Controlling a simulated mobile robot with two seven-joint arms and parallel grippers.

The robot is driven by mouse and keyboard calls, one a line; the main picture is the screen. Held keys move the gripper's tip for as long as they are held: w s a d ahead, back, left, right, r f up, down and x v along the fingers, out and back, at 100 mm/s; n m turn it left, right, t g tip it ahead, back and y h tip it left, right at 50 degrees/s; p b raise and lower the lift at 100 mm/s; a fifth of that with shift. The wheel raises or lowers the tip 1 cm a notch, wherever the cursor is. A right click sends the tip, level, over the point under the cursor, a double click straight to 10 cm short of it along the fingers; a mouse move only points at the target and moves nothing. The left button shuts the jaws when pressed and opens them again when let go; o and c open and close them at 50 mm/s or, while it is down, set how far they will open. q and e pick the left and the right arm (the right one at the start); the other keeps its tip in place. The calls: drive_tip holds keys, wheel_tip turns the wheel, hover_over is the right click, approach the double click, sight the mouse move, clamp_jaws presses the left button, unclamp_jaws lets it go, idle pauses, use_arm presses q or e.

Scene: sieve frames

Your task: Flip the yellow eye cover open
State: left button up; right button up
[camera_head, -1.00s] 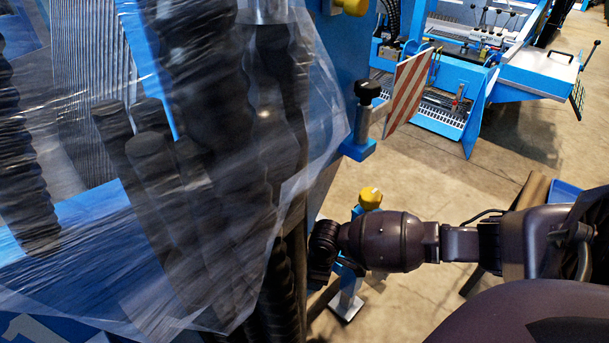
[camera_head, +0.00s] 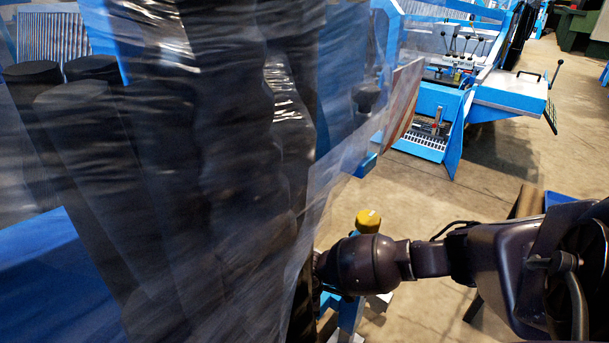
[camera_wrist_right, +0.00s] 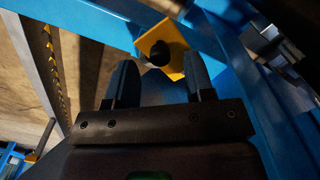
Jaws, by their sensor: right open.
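In the right wrist view a yellow piece (camera_wrist_right: 165,45), taken as the eye cover, is fixed against a blue frame. A round black part sits on its face. My right gripper (camera_wrist_right: 160,62) is open and empty, with the yellow piece just beyond and between its fingertips. I cannot tell whether they touch. In the head view my right arm comes in from the right, and its gripper is hidden behind the clear sheet and dark hoses. A yellow knob (camera_head: 368,221) shows above my wrist on a blue stand; I cannot tell if it belongs to the cover. My left gripper is not in view.
A clear plastic sheet (camera_head: 335,170) over thick black hoses (camera_head: 170,190) fills the left of the head view. A red-and-white striped panel (camera_head: 404,100) juts out beside it. A blue machine (camera_head: 425,105) stands behind. Bare concrete floor (camera_head: 455,200) lies between.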

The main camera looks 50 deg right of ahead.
drive_tip(key=shift+f, duration=1)
clamp_jaws()
